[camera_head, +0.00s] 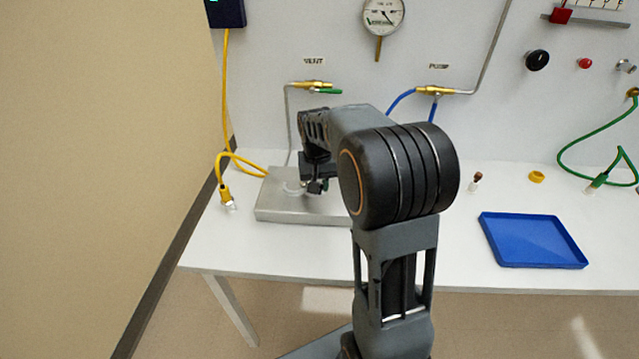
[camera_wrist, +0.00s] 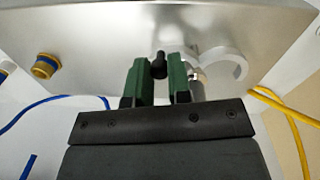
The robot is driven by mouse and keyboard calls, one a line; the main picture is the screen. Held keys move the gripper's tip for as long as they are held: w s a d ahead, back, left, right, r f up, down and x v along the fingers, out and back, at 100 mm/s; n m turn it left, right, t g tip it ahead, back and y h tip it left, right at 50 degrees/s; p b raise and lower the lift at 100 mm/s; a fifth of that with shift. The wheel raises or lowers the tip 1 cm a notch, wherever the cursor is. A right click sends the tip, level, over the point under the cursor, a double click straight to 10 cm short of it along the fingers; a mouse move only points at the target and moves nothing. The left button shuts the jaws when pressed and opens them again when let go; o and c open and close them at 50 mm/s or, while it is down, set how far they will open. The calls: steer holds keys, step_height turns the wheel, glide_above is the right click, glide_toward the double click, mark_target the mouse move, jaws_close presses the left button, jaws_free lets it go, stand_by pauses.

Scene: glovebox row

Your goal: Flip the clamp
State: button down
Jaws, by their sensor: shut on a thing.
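A brushed-metal block (camera_head: 280,207) sits on the white bench at the left. It also fills the top of the wrist view (camera_wrist: 100,45). The clamp shows in the wrist view as a black knob (camera_wrist: 158,62) between the green fingers of my gripper (camera_wrist: 160,78). My gripper is shut on this clamp handle. A pale ring-shaped collar (camera_wrist: 232,57) and a small metal fitting sit beside it on the block. In the head view my gripper (camera_head: 316,184) is low over the block, and my arm hides most of the clamp.
Yellow hose (camera_head: 233,158) runs left of the block. Valves and a gauge (camera_head: 383,16) are on the back panel. Bench between block and tray is partly hidden by my arm.

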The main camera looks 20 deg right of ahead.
steer(key=c, duration=1.1)
jaws_free()
steer(key=shift+o, duration=0.2)
step_height(320, 180, up, 14)
steer(key=shift+a+p, duration=0.3)
steer(key=shift+p, duration=0.05)
steer(key=shift+w+f, duration=0.1)
